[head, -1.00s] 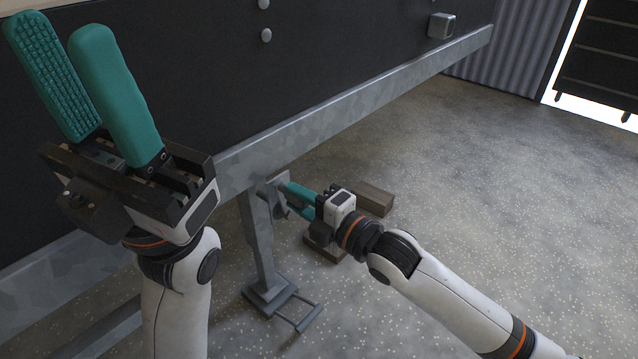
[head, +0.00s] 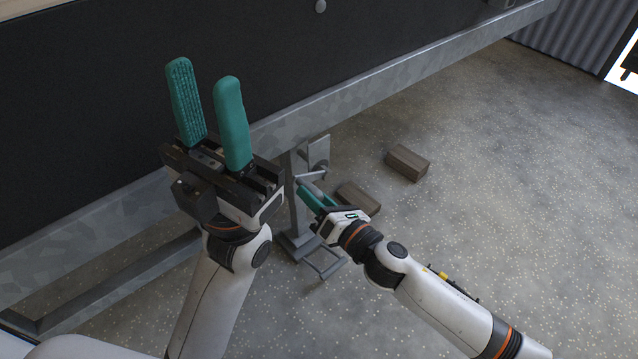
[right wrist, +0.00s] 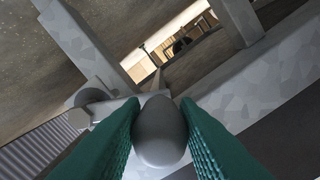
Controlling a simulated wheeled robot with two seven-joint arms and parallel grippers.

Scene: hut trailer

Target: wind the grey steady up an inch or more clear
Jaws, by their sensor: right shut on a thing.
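The grey steady (head: 297,215) hangs as an upright leg under the trailer's frame rail. Its flat foot (head: 297,246) is at floor level; I cannot tell whether there is a gap beneath it. My right gripper (head: 312,193) is shut on the rounded grey grip (right wrist: 160,132) of the steady's crank. In the right wrist view the grip sits between the green fingers, and the crank arm (right wrist: 114,110) runs left from it to the hub. My left gripper (head: 205,78) is open and empty, fingers pointing up, in front of the dark trailer wall.
The galvanised frame rail (head: 385,88) runs diagonally above the steady. Two brown wooden blocks lie on the floor, one (head: 407,163) farther out and one (head: 357,199) beside my right gripper. A metal loop (head: 325,263) lies beside the foot. The speckled floor to the right is clear.

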